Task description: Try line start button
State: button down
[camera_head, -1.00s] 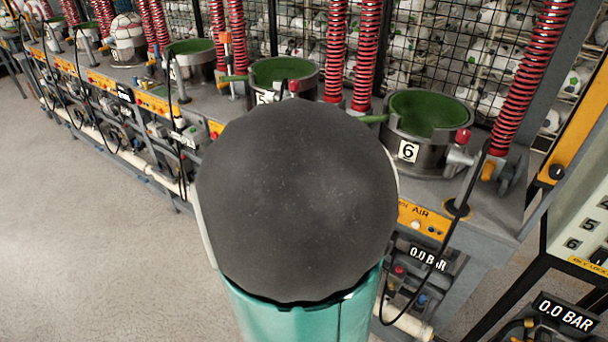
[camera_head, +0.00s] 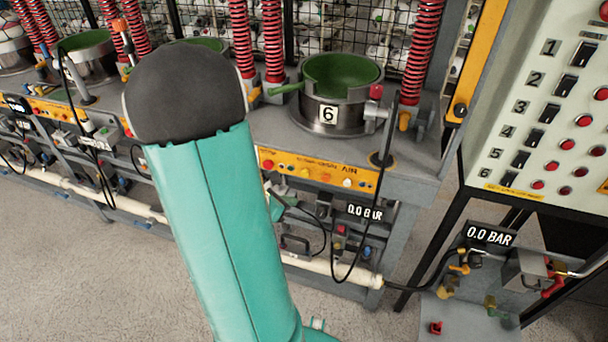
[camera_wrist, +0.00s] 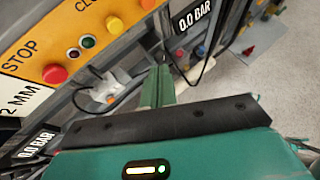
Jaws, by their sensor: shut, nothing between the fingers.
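No button that I can read as the line start button shows. In the wrist view, a yellow panel (camera_wrist: 100,40) carries a red button (camera_wrist: 54,74) by the word STOP. Beside it are a small red and a small green lamp or button (camera_wrist: 88,41). An orange-yellow button (camera_wrist: 114,25) sits further right near letters starting "CLO". My gripper (camera_wrist: 160,72) shows as narrow green fingers, shut and empty, below and right of the panel and apart from its buttons. In the head view my arm hides part of the press line.
Press station 6 (camera_head: 335,105) stands on the grey bench, with its yellow button strip (camera_head: 320,172) below. A pale control board (camera_head: 555,110) with numbered switches and red buttons stands at right. Hoses and a white pipe (camera_head: 330,268) run below. The floor in front is open.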

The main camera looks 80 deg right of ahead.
jog(key=d, duration=0.7)
jog(key=shift+s+d, duration=0.25)
jog(key=shift+s, duration=0.1)
jog(key=shift+d, duration=0.1)
dwell(1.6)
jog(key=shift+d, duration=0.3)
jog(key=shift+s+d, duration=0.1)
jog(key=shift+d, duration=0.35)
dwell(0.7)
jog(key=shift+a, duration=0.85)
jog(key=shift+a, duration=0.1)
jog(key=a, duration=0.4)
jog(key=shift+w+a, duration=0.35)
jog(key=shift+a, duration=0.05)
